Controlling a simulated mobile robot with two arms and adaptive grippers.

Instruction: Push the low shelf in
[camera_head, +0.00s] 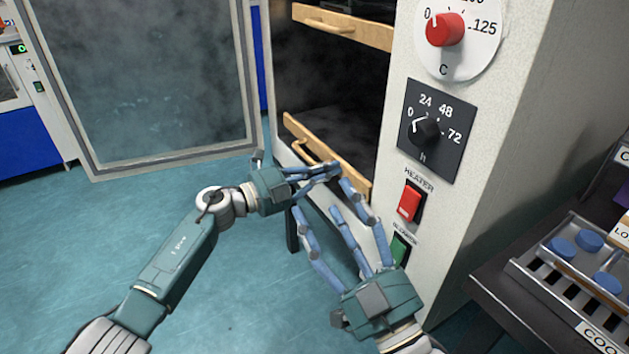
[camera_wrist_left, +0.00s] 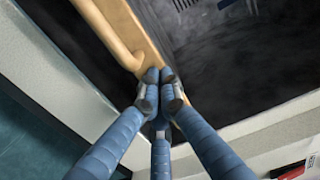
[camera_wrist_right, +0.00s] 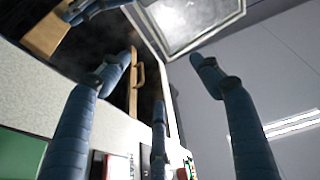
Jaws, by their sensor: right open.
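The low shelf (camera_head: 353,181) has a light wooden front strip with a wooden handle, at the lower opening of the oven in the head view. My left gripper (camera_head: 333,168) is at this strip, its fingertips together. In the left wrist view the shut fingers (camera_wrist_left: 160,82) meet at the wooden strip (camera_wrist_left: 108,14), beside the handle's end; whether they press on it I cannot tell. My fingers partly hide the strip. My right gripper (camera_head: 337,215) is open and empty, below and in front of the shelf, near the oven's switch panel.
An upper shelf (camera_head: 345,26) with a wooden front is above. The glass oven door (camera_head: 150,80) stands open at the left. The panel has a red switch (camera_head: 409,201), a green switch (camera_head: 400,248) and dials. A rack (camera_head: 530,262) with blue discs stands at the right.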

